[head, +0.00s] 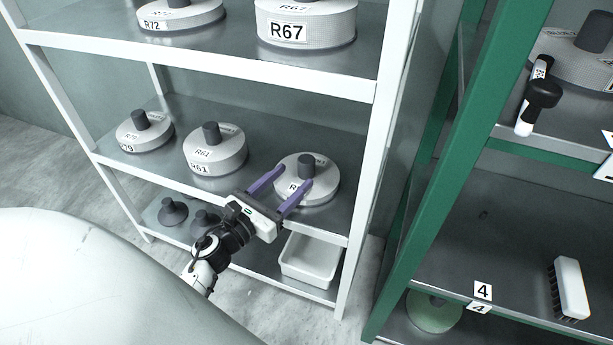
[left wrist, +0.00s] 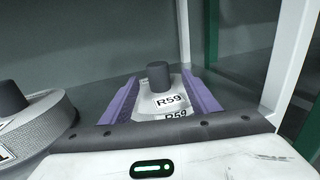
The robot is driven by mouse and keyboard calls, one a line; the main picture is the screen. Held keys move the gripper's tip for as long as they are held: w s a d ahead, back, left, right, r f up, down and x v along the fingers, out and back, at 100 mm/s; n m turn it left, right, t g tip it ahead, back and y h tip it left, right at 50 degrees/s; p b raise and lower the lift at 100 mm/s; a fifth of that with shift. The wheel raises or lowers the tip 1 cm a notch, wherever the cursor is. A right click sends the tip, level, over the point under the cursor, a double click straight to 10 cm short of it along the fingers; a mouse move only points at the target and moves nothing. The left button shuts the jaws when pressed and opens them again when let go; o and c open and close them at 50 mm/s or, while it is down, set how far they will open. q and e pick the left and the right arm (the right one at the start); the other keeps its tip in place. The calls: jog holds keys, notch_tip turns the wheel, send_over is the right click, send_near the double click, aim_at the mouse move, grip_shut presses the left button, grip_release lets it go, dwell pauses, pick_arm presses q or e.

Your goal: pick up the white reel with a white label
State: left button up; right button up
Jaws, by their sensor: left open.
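A white reel with a white label and a dark hub (head: 322,181) sits at the right end of the middle shelf of the white rack. In the left wrist view the reel (left wrist: 185,90) shows the label R59. My left gripper (head: 288,184) is open, with its purple fingers pointing at this reel. In the left wrist view the dark hub stands between the two fingers, beyond or near their tips; I cannot tell whether they touch the reel. The gripper body hides the reel's near part. My right gripper is not in view.
White reels R61 (head: 228,160) and R79 (head: 156,135) stand left on the same shelf. R67 (head: 306,32) and R72 (head: 181,16) are above. A white bin (head: 308,268) and dark hubbed items (head: 173,212) are below. A green rack (head: 436,165) stands right.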

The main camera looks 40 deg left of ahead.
aim_at(301, 168)
pick_arm(q)
jog(key=w, duration=0.4)
jog(key=shift+w+a+f, duration=0.1)
jog(key=shift+w+a, duration=0.05)
jog(key=shift+w, duration=0.2)
grip_shut()
